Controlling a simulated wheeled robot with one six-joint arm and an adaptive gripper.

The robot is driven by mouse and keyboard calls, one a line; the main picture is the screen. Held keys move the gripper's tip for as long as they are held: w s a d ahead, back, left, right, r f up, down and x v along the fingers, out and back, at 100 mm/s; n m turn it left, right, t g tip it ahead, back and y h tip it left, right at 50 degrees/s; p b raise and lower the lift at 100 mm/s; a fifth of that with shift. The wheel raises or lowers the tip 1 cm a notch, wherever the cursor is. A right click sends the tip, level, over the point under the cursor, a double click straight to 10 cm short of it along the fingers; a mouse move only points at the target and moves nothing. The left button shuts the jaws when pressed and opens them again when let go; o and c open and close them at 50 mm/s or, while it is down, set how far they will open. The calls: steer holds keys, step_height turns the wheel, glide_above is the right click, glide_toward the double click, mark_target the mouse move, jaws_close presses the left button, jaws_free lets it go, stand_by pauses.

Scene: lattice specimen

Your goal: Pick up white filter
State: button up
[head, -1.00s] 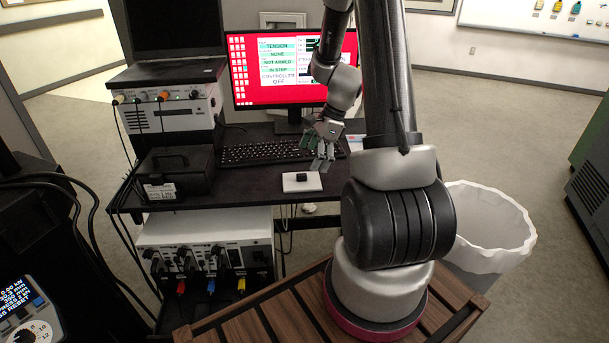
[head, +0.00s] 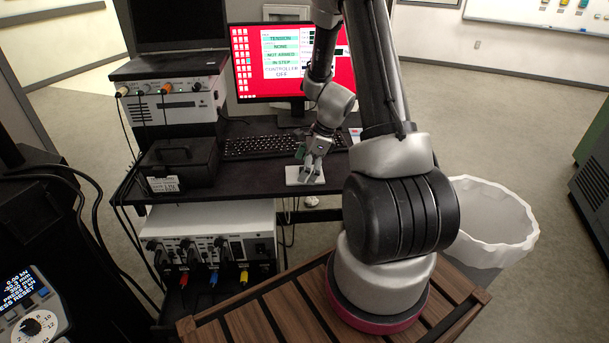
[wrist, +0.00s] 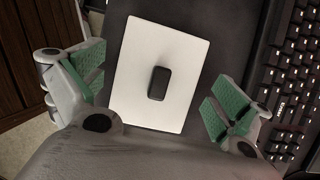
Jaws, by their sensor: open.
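The white filter (head: 303,175) is a flat white rectangular plate lying on the dark desk near its front edge. In the wrist view the white filter (wrist: 145,60) has a small black knob (wrist: 158,82) at its middle. My gripper (head: 313,172) is at the plate in the head view and hides the knob there. In the wrist view my gripper (wrist: 155,95) is open, with one green-padded finger on each side of the plate. Nothing is held. I cannot tell the exact height of the fingertips above the desk.
A keyboard (head: 262,146) lies just behind the plate, close to one finger in the wrist view. A monitor (head: 283,62) stands at the back. A black box (head: 178,166) is to the left on the desk (head: 240,188). A white bin (head: 490,215) stands right.

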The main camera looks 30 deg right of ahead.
steer(key=shift+c, duration=0.4)
steer(key=c, duration=0.5)
steer(key=shift+r, duration=0.1)
steer(key=shift+c, duration=0.2)
